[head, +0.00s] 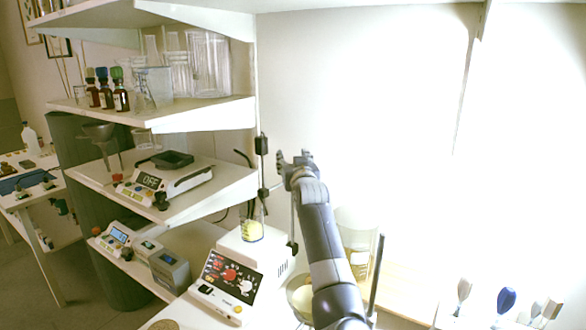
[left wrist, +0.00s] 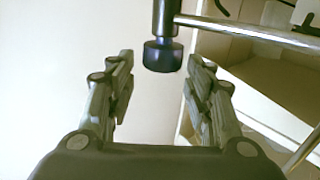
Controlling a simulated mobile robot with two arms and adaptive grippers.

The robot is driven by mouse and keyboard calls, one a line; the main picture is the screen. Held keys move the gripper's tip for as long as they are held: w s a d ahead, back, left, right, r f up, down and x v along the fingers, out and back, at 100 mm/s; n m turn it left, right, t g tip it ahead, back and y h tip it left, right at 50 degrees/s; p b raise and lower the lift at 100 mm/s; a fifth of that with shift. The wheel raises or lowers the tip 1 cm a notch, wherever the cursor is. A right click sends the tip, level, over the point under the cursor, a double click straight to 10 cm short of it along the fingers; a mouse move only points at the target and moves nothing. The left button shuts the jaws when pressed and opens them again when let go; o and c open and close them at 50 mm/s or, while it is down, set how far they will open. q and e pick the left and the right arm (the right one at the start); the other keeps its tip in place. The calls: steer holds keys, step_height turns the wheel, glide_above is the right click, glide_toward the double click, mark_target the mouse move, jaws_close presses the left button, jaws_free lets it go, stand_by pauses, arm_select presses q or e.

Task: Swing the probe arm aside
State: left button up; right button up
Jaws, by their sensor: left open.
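In the head view the probe assembly shows as a thin upright probe with black fittings (head: 262,146) above a stirrer hotplate (head: 240,246). A beaker with yellow contents (head: 251,231) is on the plate. My left gripper (head: 294,160) is just right of the probe, at about the height of its fittings. In the left wrist view the left gripper (left wrist: 160,82) is open. A black knob (left wrist: 163,56) is between and beyond its fingertips, not clasped. A metal rod (left wrist: 250,33) runs right from above the knob. In the head view my gripper hides part of the probe arm.
Shelves at the left hold dark bottles (head: 121,96), a balance (head: 165,178) and small meters (head: 170,268). A glass vessel (head: 357,232) and a dark upright rod (head: 376,276) stand right of my arm. The wall behind is bare.

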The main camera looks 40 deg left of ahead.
arm_select(q)
step_height(320, 180, up, 8)
steer(key=shift+f, duration=0.15)
